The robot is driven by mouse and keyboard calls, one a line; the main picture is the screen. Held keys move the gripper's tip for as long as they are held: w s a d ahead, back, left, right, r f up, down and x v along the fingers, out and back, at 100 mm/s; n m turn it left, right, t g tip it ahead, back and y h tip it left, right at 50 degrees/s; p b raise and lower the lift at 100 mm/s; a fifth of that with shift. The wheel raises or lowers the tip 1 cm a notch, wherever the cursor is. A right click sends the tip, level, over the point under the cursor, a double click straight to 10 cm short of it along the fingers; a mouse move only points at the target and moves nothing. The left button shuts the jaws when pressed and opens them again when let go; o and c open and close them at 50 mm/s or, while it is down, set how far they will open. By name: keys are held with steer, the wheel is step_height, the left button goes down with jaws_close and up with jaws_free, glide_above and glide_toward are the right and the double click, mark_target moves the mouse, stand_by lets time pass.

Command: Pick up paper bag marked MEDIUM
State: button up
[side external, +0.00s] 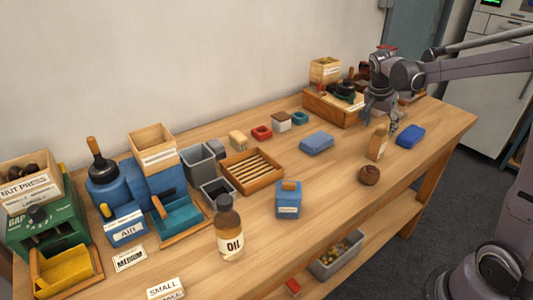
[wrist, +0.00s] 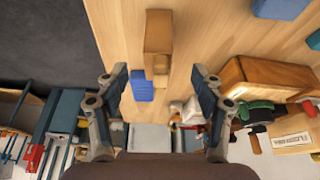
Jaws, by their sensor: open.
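A tan paper bag (side external: 377,143) stands upright near the right end of the table; no marking on it can be read. In the wrist view the bag (wrist: 158,38) is ahead of the jaws, roughly centred between them. My gripper (side external: 381,112) is just above and behind the bag in the side view. Its two fingers are wide apart and empty in the wrist view (wrist: 159,78).
A blue block (side external: 410,135) lies right of the bag, and a brown round object (side external: 369,175) in front of it. A wooden tray (side external: 330,108) with tools stands behind, left of the gripper. A lighter blue block (side external: 317,142) lies further left. Bare wood separates these.

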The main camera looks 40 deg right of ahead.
mark_target(379, 129)
steer(key=x, duration=0.4)
steer(key=shift+d+f, duration=0.1)
steer(key=shift+f, duration=0.15)
steer(key=shift+d+x, duration=0.15)
steer(key=shift+x, duration=1.1)
steer(key=shift+d+x, duration=0.15)
steer(key=shift+x, duration=1.15)
steer(key=shift+r, duration=0.2)
steer(key=c, duration=1.4)
steer(key=shift+o, duration=0.2)
